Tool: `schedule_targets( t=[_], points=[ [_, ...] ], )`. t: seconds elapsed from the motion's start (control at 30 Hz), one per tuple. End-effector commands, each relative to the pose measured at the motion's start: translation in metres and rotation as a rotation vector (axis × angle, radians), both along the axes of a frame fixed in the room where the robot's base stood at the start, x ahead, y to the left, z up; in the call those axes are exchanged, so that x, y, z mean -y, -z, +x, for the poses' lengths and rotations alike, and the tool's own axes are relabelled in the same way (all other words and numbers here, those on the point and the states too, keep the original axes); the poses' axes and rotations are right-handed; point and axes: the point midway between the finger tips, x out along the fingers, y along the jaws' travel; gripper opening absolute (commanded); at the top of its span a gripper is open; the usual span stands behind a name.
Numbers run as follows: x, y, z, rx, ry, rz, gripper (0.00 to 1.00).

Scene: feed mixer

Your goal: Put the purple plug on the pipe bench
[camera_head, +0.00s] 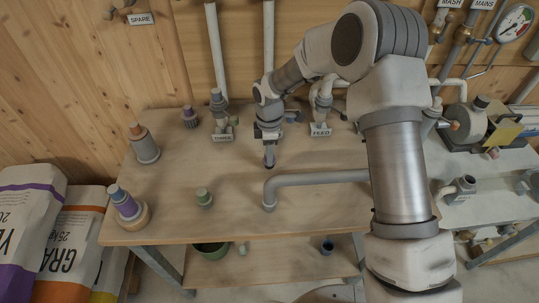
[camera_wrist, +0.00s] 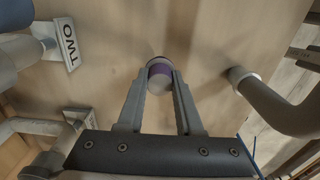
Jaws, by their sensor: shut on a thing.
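The purple plug shows as a grey piece with a purple band between my fingertips in the wrist view (camera_wrist: 160,74). In the head view it is a small dark and purple piece (camera_head: 270,160) under my gripper (camera_head: 269,145). My gripper is shut on it, with a finger on each side (camera_wrist: 160,84). The pipe bench (camera_head: 235,175) is the wooden table below; its top also fills much of the wrist view (camera_wrist: 215,45). The plug hangs low over the middle of the bench top; I cannot tell whether it touches the wood.
A grey bent pipe (camera_head: 315,179) lies right of the plug. A green plug (camera_head: 204,197) stands to the left, with a purple-collared fitting (camera_head: 126,205) and an orange-topped one (camera_head: 143,145) farther left. Pipe valves (camera_head: 320,115) stand behind. Bench top between them is clear.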

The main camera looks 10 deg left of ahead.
Motion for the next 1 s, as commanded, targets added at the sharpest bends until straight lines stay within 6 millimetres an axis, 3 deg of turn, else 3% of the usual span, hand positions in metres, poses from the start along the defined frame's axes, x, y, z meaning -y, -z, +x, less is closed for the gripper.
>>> schedule_targets(
  t=[0.1,0.43,0.47,0.6,1.0],
  points=[
    [0.0001,0.0124,0.0003,0.0,0.0,-0.001,0.0],
    [0.0002,0.0169,0.0007,0.001,0.0,0.0,0.0],
    [0.0003,0.0167,0.0006,0.001,0.0,0.0,0.36],
    [0.0003,0.0157,0.0006,0.001,0.0,0.0,0.62],
    [0.0003,0.0099,0.0006,0.001,0.0,0.0,0.65]
  ],
)
